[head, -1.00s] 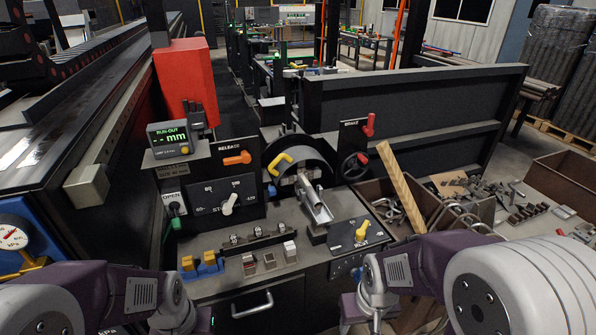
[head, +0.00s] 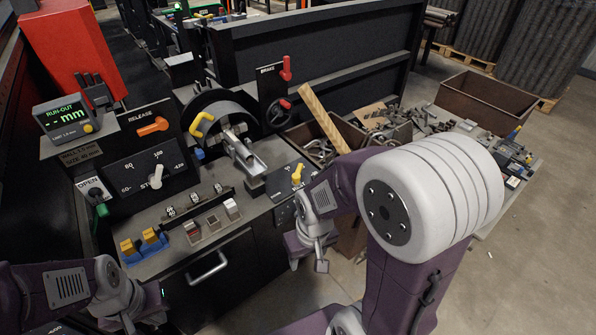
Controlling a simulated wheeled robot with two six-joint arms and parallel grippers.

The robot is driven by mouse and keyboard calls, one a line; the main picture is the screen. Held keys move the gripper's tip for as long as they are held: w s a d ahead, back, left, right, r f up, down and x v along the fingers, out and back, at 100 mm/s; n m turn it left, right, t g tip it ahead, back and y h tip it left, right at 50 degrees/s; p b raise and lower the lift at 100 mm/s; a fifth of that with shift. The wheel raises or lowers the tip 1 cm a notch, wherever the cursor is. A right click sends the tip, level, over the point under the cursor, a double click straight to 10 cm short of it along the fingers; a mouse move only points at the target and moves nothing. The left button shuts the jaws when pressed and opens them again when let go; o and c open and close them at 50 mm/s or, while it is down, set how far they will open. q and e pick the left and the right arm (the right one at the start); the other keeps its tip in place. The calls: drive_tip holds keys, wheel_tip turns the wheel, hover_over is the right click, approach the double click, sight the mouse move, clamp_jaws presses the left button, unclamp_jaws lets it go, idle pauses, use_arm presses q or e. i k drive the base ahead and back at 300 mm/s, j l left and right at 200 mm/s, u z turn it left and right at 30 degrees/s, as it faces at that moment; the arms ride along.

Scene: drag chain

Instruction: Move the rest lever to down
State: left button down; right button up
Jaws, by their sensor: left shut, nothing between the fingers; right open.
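The rest lever (head: 297,173) is a small yellow handle on a dark sloped panel (head: 280,183) at the right of the workbench. Its handle points upward in the picture. The panel's lower right part and its label are partly hidden behind my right wrist. My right gripper (head: 308,258) is open and empty, in front of the bench and below the lever, apart from it. My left gripper (head: 135,318) is shut and empty at the lower left, low in front of the bench, partly cut off by the frame edge.
An orange release lever (head: 153,127), a white selector knob (head: 156,180), a yellow handle (head: 201,124) and a red brake lever (head: 286,68) stand around the bench. A metal cradle (head: 243,155) lies left of the rest panel. A bin with a wooden bar (head: 322,115) stands behind it.

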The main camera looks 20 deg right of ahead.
sight(296, 177)
drive_tip(key=i+l+z, duration=0.2)
drive_tip(key=i+l, duration=0.7)
drive_tip(key=i, duration=0.1)
